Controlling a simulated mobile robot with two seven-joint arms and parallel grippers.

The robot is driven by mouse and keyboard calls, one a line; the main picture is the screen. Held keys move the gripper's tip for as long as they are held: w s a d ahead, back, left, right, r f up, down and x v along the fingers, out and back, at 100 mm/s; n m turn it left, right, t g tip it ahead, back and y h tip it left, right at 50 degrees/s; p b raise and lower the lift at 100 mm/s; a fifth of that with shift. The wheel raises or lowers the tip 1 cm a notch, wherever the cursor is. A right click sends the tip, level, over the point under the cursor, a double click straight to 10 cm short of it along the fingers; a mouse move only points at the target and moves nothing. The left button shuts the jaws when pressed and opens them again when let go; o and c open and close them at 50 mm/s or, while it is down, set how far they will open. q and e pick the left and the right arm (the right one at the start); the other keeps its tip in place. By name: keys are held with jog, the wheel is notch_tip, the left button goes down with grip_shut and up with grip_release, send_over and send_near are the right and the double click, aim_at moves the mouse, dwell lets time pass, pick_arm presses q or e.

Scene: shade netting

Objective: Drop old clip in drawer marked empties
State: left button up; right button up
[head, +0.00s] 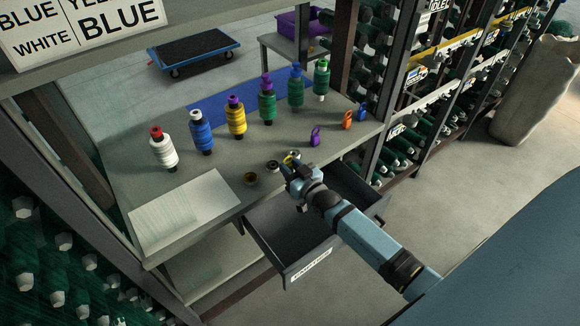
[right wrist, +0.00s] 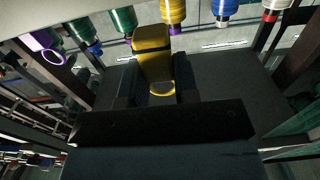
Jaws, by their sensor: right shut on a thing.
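My right gripper (head: 289,164) is shut on a yellow clip (right wrist: 152,55), which fills the space between the fingers in the right wrist view. The gripper appears near the table's front edge, at the back of the open drawer. The drawer (head: 284,262) is pulled out below the tabletop, and its front label (head: 310,268) seems to read EMPTIES. My arm covers part of the drawer; the part inside that shows looks bare. My left gripper is not in view.
Several thread spools stand in a row on the table (head: 222,160), including a white one (head: 163,150). Purple (head: 315,136), orange (head: 347,119) and blue (head: 362,112) clips stand at right. Two small round pieces (head: 250,179) lie near the edge. A paper sheet (head: 182,211) lies left.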

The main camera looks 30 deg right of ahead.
jog(key=shift+f+b, duration=0.3)
jog(key=shift+f, duration=0.3)
jog(key=o, duration=0.9)
